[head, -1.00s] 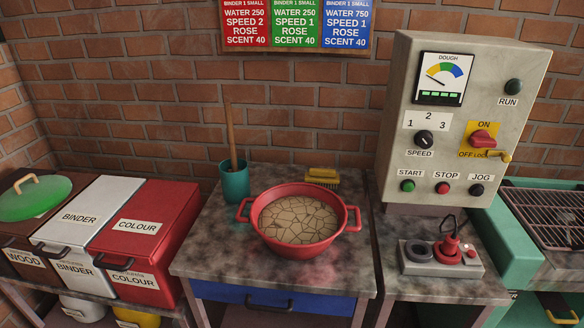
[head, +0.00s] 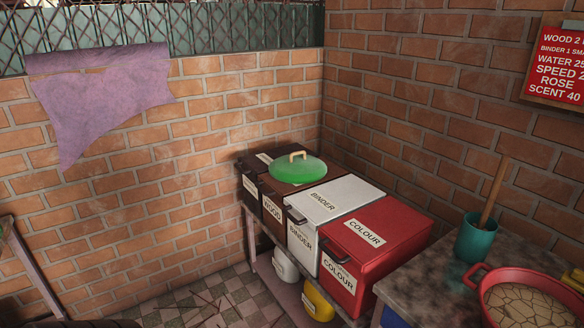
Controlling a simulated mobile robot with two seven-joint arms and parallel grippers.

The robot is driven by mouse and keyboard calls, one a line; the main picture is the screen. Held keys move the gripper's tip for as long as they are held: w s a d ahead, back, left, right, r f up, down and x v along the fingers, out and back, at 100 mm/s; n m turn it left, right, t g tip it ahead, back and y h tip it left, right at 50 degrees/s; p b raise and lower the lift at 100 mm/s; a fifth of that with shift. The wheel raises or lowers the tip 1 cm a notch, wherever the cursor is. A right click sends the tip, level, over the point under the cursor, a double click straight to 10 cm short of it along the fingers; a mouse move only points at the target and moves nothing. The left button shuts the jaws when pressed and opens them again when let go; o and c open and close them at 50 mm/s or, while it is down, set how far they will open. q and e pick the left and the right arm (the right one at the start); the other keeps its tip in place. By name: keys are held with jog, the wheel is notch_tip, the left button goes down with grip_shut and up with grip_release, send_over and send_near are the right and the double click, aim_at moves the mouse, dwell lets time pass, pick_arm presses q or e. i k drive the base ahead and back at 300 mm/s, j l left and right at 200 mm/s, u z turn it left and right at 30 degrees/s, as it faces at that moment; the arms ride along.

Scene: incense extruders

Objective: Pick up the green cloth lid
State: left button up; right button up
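The green lid (head: 299,170) is a shallow dome with a tan arched handle (head: 298,156) on top. It lies on top of the brown wood bin (head: 272,208), in the corner by the brick walls. Its surface looks smooth, and I cannot tell whether it is cloth. Neither of my grippers shows in the head view.
A white binder bin (head: 340,196) and a red colour bin (head: 388,238) stand right of the lid. A red basin (head: 480,284) and teal cup (head: 476,240) are on the table at right. The tiled floor (head: 215,300) in front is partly open. A purple cloth (head: 100,95) hangs on the wall.

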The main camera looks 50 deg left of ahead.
aim_at(298, 167)
jog(key=u, duration=1.45)
jog(key=i+j+z, duration=0.1)
jog(key=i+j, duration=0.5)
jog(key=i+j+z, duration=0.15)
jog(key=i+j, duration=0.4)
jog(key=j, duration=0.15)
jog(key=i+j+z, duration=0.25)
jog(key=i+j, duration=0.25)
jog(key=j, duration=0.25)
jog(key=i+j, duration=0.25)
jog(key=j, duration=0.15)
jog(key=i+j+z, duration=0.15)
jog(key=j, duration=0.25)
jog(key=i, duration=0.05)
